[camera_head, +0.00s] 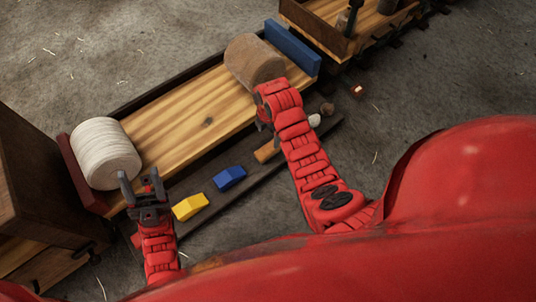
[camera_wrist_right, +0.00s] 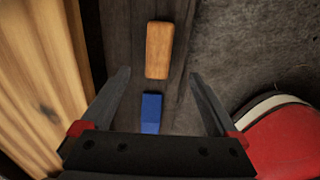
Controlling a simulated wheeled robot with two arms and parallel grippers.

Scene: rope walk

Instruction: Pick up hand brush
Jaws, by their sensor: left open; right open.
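A brown wooden block (camera_head: 267,151), perhaps the hand brush, lies on the dark ledge, partly hidden by my right arm. In the right wrist view the wooden block (camera_wrist_right: 159,50) lies lengthwise, ahead of and between the spread fingers; no bristles show. My right gripper (camera_wrist_right: 160,76) is open and empty above the ledge; in the head view it is mostly hidden by its own arm. My left gripper (camera_head: 140,180) is open and empty near the white rope spool.
A blue block (camera_head: 230,178) and a yellow block (camera_head: 190,207) share the dark ledge (camera_head: 212,205). A white rope spool (camera_head: 106,153) and a brown roll (camera_head: 254,61) sit at the ends of the wooden plank (camera_head: 190,120). Small white and brown lumps lie beyond my right arm.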

